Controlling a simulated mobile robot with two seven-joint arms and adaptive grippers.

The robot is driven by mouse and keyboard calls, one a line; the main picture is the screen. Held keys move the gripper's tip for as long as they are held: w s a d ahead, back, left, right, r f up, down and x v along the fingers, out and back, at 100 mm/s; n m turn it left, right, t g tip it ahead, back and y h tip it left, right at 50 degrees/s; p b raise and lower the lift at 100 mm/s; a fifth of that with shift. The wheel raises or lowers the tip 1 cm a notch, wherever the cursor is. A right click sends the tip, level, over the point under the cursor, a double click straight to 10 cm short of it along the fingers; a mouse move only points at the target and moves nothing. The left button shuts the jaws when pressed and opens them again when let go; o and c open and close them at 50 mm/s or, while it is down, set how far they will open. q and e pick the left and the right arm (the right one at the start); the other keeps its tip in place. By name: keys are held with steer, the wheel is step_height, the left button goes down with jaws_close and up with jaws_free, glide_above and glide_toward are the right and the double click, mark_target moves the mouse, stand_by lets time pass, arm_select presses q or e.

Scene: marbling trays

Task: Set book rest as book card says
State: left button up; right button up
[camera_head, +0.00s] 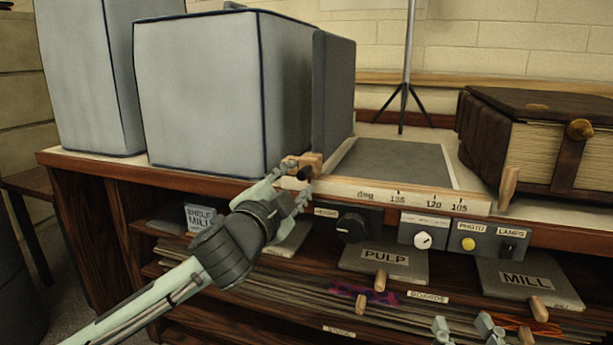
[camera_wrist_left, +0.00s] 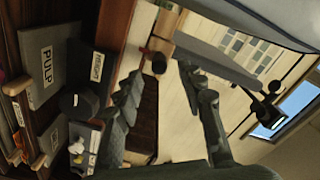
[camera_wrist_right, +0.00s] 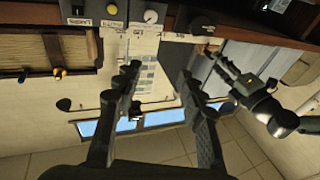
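The book rest has a flat grey board (camera_head: 392,163), a grey board standing upright (camera_head: 333,92) at its left, and a wooden front strip (camera_head: 375,193) marked deg, 135, 120, 105. A wooden block (camera_head: 308,161) with a dark knob (camera_head: 304,174) sits at the strip's left end, below the upright board. My left gripper (camera_head: 289,187) is open beside the knob; its left wrist view shows the knob (camera_wrist_left: 158,63) ahead between the fingertips, contact unclear. My right gripper (camera_head: 464,326) is open and empty, low in front of the shelves. A small card (camera_head: 200,216) seems to read "SHELF MILL".
A thick closed book (camera_head: 535,142) lies right of the rest. Large grey boxes (camera_head: 225,95) stand at left. Below the strip are a HEIGHT knob (camera_head: 351,227), a white dial (camera_head: 423,241), a yellow button (camera_head: 468,244) and a LAMPS switch (camera_head: 507,248). PULP (camera_head: 385,262) and MILL (camera_head: 527,282) boards protrude from shelves.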

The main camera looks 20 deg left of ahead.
mark_target(301, 176)
arm_select(q)
steer(key=shift+w+d, duration=0.1)
steer(key=shift+w, duration=2.6)
jaws_close()
